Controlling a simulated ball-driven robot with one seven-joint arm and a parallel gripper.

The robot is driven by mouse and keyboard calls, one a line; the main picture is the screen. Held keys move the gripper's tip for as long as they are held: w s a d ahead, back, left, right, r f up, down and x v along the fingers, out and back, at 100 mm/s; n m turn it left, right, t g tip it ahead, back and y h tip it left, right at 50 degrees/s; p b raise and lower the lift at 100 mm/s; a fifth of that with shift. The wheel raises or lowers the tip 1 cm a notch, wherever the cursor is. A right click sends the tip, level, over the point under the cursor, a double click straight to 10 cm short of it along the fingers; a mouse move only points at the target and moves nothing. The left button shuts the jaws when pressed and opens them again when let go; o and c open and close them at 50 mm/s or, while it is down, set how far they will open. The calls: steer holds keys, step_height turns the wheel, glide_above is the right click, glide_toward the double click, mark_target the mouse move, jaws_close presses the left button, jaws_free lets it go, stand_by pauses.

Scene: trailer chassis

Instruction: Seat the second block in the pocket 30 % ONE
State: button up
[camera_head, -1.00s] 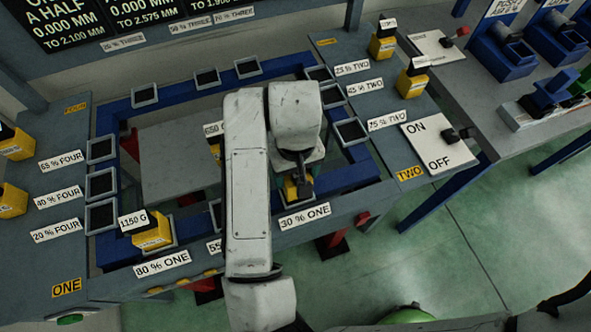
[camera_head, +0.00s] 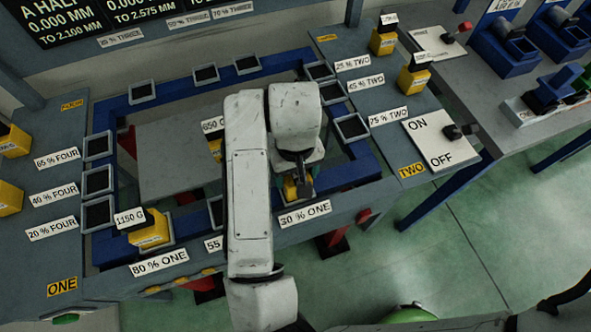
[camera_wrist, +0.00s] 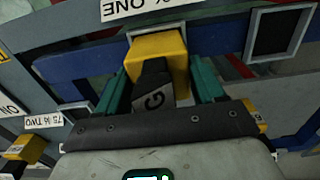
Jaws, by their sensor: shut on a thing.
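My gripper (camera_wrist: 160,78) is shut on a yellow block (camera_wrist: 158,48) with a dark top, its green fingers on either side of it. In the head view my gripper (camera_head: 297,182) and the yellow block (camera_head: 290,190) are just behind the label "30 % ONE" (camera_head: 305,214), over the blue frame's near bar. In the wrist view a grey pocket rim (camera_wrist: 180,25) shows at the block's far end. I cannot tell whether the block is down in the pocket or just above it. My arm hides much of this spot in the head view.
A 1150 G block (camera_head: 150,232) sits at the pocket by "80 % ONE" (camera_head: 159,262). A 650 G block (camera_head: 214,148) is partly behind my arm. An empty pocket (camera_wrist: 280,32) is beside the held block. An ON/OFF panel (camera_head: 438,140) stands right.

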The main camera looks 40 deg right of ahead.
steer(key=shift+f+b, duration=0.3)
steer(key=shift+f, duration=0.1)
steer(key=o, duration=1.6)
step_height(320, 180, up, 11)
steer(key=shift+f+p, duration=0.1)
steer(key=shift+p, duration=0.6)
